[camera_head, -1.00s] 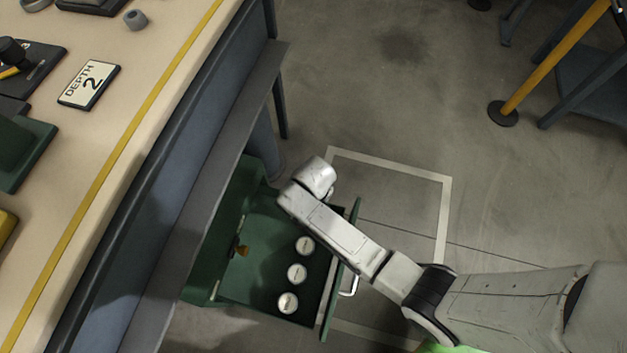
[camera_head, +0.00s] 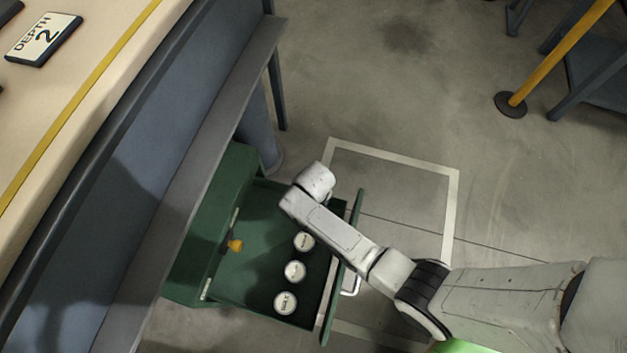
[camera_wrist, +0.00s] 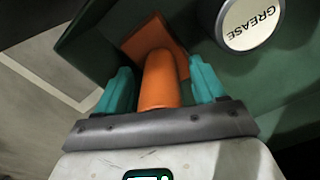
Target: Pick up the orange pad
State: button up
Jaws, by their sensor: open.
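The orange pad (camera_wrist: 156,82) shows in the wrist view as a flat orange base with a rounded orange grip standing up from it. It sits inside the open green drawer, near a wall. My gripper (camera_wrist: 158,66) is open, with one teal finger on each side of the grip. I cannot tell whether the fingers touch it. In the head view, my wrist (camera_head: 314,181) is over the drawer's far front corner and hides the gripper and the pad.
The green drawer (camera_head: 255,288) holds several white-lidded tins, one marked GREASE (camera_wrist: 249,22), close to my gripper. A small yellow-orange item (camera_head: 235,245) lies at the drawer's inner end. The bench (camera_head: 110,120) overhangs the left. Open floor (camera_head: 400,110) lies beyond.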

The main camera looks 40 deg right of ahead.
jog(key=shift+r, duration=0.1)
grip_shut()
dwell(0.6)
